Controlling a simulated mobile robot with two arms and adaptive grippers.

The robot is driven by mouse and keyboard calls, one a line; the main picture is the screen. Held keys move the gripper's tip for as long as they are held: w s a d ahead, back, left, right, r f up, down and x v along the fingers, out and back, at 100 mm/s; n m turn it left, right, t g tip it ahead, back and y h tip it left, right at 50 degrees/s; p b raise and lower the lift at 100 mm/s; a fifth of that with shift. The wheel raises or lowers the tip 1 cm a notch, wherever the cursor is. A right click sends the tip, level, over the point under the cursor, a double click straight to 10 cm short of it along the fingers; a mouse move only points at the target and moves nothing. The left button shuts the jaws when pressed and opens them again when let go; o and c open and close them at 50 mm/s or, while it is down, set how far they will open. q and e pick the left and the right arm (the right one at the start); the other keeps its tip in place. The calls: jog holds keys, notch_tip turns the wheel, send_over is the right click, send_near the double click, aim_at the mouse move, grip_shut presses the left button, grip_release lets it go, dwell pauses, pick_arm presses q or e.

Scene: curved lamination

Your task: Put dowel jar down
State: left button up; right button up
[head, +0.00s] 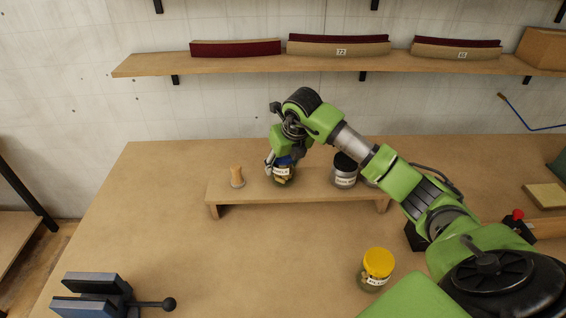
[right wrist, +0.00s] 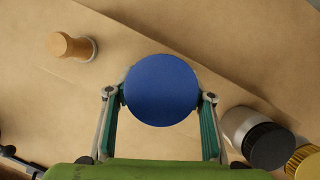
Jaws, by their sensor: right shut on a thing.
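The dowel jar (head: 284,175) has a blue lid and a white label, with wooden pieces inside. It is upright at the middle of the low wooden riser (head: 320,185) on the bench. My right gripper (head: 280,164) is shut on it from above, partly covering it. In the right wrist view the round blue lid (right wrist: 161,90) lies between the two fingers (right wrist: 161,105). I cannot tell whether the jar's base touches the riser. My left gripper is not in view.
A wooden peg-shaped piece (head: 237,177) stands left of the jar on the riser. A black-lidded jar (head: 344,171) stands to its right. A yellow-lidded jar (head: 376,270) is on the bench in front. A vise (head: 95,295) is at the front left.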

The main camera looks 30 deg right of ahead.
jog(key=shift+f, duration=0.15)
jog(key=o, duration=1.3)
jog(key=shift+r, duration=0.25)
jog(key=shift+s+r, duration=0.1)
jog(key=shift+r, duration=0.2)
jog(key=b+v, duration=0.1)
jog(key=v, duration=1)
jog(key=shift+b, duration=0.4)
jog(key=shift+s+r, duration=0.15)
